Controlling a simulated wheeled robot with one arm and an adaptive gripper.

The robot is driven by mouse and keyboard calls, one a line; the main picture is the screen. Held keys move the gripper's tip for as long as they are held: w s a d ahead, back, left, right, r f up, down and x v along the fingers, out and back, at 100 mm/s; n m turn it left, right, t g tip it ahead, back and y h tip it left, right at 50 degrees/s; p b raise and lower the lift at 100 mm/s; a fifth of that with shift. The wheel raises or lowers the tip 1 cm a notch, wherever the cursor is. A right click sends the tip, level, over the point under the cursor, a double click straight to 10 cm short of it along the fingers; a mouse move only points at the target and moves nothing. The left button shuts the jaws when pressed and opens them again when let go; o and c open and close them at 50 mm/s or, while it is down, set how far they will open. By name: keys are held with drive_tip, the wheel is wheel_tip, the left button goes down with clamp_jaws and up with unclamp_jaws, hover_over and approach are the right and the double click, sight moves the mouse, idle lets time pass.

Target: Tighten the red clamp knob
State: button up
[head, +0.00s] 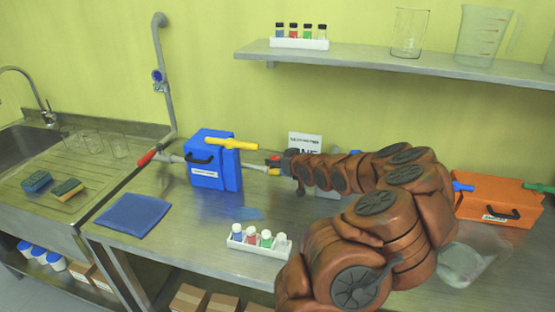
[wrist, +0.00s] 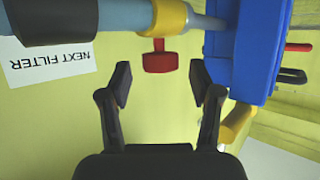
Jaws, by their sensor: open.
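The red clamp knob (wrist: 159,62) is a short T-shaped piece standing out from a yellow collar (wrist: 168,18) on a grey-blue pipe (wrist: 118,15). In the wrist view my gripper (wrist: 160,84) is open, its two dark fingertips apart on either side of the knob's outer end, and I see clear gaps between knob and fingers. In the head view my arm reaches left over the bench, and the gripper (head: 288,164) is beside the small red knob (head: 274,158). Part of the pipe behind the gripper is hidden there.
A blue box (wrist: 234,50) with a yellow handle (head: 232,144) is close beside the collar. A white vial rack (head: 257,249) stands at the bench front; an orange case (head: 497,199) is at right.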

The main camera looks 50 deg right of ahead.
drive_tip(key=shift+w+d+f, duration=0.15)
drive_tip(key=shift+w+f, duration=0.05)
drive_tip(key=shift+w, duration=0.25)
drive_tip(key=c, duration=1.1)
